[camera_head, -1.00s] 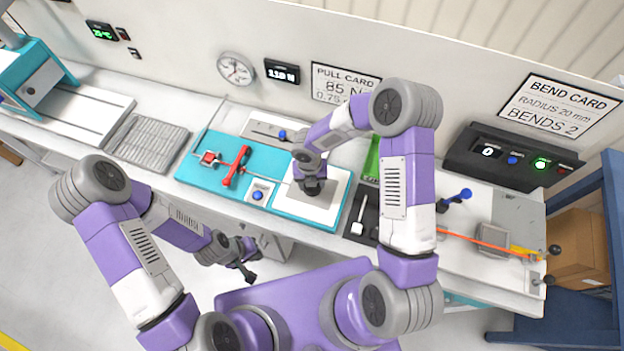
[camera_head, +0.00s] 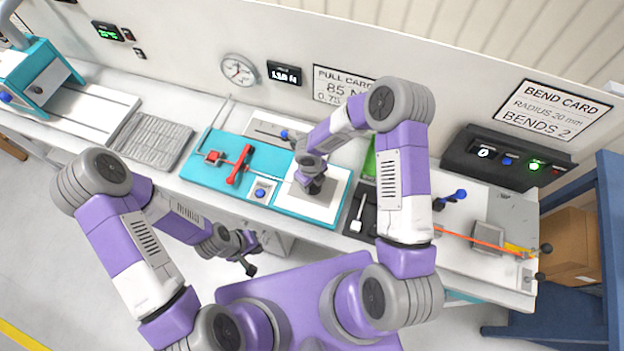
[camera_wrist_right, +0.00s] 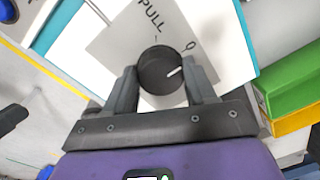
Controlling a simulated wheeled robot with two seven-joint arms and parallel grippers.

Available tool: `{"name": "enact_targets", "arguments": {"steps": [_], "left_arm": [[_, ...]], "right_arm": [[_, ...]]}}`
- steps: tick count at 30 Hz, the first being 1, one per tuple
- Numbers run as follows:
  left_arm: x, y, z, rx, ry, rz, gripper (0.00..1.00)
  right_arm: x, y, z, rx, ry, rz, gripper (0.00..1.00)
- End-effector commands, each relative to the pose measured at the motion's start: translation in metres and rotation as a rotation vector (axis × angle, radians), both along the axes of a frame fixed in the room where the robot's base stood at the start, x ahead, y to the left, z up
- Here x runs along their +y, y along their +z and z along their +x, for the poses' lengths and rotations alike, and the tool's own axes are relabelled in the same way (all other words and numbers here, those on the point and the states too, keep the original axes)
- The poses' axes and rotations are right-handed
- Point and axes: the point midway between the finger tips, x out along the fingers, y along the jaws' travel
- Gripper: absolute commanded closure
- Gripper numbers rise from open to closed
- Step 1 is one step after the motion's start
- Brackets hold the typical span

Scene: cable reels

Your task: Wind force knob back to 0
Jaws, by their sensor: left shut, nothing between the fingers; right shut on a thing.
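The force knob (camera_wrist_right: 160,70) is a dark round knob with a white pointer line, on a grey plate (camera_wrist_right: 112,48) marked PULL. In the right wrist view the pointer aims toward the upper right, near the 0 mark. My right gripper (camera_wrist_right: 163,84) is shut on the knob, one finger on each side. In the head view my right gripper (camera_head: 312,186) stands over the plate on the teal-edged station (camera_head: 196,172) and hides the knob. My left gripper (camera_head: 250,268) is shut and empty, in front of the bench, away from the knob.
A red clamp (camera_head: 238,166) and a blue button (camera_head: 260,193) sit left of the knob plate. A digital display (camera_head: 285,74) and dial gauge (camera_head: 238,70) are on the back wall. A green bin (camera_wrist_right: 288,85) and dark tray (camera_head: 358,222) lie to the right.

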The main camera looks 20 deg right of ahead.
Motion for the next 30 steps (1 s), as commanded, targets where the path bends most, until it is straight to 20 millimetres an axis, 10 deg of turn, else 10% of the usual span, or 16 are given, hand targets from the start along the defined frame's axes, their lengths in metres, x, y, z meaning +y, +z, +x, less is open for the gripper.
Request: {"name": "enact_targets", "arguments": {"steps": [17,18,21,30], "left_arm": [[0.0,0.0016,0.0,0.0,0.0,0.0,1.0],[0.0,0.0016,0.0,0.0,0.0,0.0,1.0],[0.0,0.0016,0.0,0.0,0.0,0.0,1.0],[0.0,0.0016,0.0,0.0,0.0,0.0,1.0]], "right_arm": [[-0.0001,0.0007,0.0013,-0.003,0.032,-0.001,0.75],[0.0,0.0007,0.0013,-0.003,0.032,-0.001,0.39],[-0.0001,0.0006,0.0011,-0.003,0.031,-0.001,0.23],[0.0001,0.0009,0.0004,-0.002,0.03,0.0,0.19]]}}
